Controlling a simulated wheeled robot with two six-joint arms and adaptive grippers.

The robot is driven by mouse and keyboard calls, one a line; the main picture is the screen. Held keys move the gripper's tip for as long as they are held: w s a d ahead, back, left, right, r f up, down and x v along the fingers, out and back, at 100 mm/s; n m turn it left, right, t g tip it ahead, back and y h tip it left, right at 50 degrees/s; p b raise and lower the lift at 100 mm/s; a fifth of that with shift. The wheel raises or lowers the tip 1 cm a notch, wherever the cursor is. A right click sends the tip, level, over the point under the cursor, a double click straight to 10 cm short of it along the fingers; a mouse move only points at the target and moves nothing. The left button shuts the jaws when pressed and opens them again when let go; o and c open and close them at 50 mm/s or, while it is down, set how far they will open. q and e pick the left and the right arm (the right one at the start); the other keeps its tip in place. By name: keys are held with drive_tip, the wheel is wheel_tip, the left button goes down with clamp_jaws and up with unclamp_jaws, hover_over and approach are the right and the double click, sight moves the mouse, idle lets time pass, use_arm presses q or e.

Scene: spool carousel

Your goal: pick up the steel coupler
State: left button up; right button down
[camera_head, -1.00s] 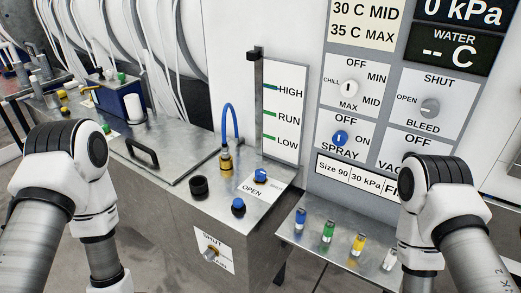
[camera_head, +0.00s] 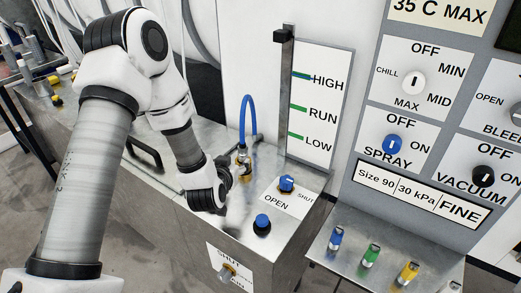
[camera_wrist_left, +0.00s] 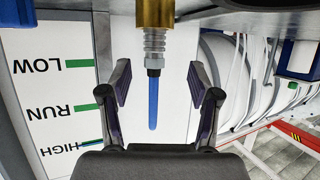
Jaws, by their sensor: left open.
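The steel coupler (camera_wrist_left: 154,45) is a ribbed silver piece in the left wrist view, between a brass fitting (camera_wrist_left: 154,12) and a blue hose (camera_wrist_left: 153,102). In the head view, the brass fitting (camera_head: 243,160) and the looping blue hose (camera_head: 247,110) stand on the steel cabinet; the coupler is hard to make out there. My left gripper (camera_head: 238,172) is beside the fitting, partly hidden by its own wrist. In the wrist view, the left gripper's (camera_wrist_left: 159,70) open fingers stand either side of the hose, with gaps on both sides. The right gripper is out of view.
A blue OPEN/SHUT knob (camera_head: 287,184) and a blue-topped black button (camera_head: 262,225) are close by on the cabinet top. A level sign (camera_head: 322,105) stands behind. A shelf at lower right holds blue (camera_head: 335,238), green (camera_head: 370,256) and yellow (camera_head: 407,272) pieces.

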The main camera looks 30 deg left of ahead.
sight(242, 155)
use_arm(q)
drive_tip(key=w, duration=0.3)
drive_tip(key=shift+a+f, duration=0.25)
drive_tip(key=shift+f, duration=0.05)
drive_tip(key=shift+w+a+p, duration=0.2)
drive_tip(key=shift+w+p, duration=0.1)
drive_tip(key=shift+p, duration=0.2)
drive_tip(key=x, duration=0.3)
drive_tip(key=p+x, duration=0.1)
drive_tip(key=shift+w+d+f, duration=0.25)
drive_tip(key=shift+w+f, duration=0.1)
drive_tip(key=shift+f, duration=0.05)
drive_tip(key=shift+w+f, duration=0.2)
drive_tip(key=shift+s+a+r, duration=0.1)
drive_tip(key=shift+s+r, duration=0.1)
drive_tip(key=shift+s, duration=0.05)
drive_tip(key=shift+c, duration=0.7)
clamp_jaws()
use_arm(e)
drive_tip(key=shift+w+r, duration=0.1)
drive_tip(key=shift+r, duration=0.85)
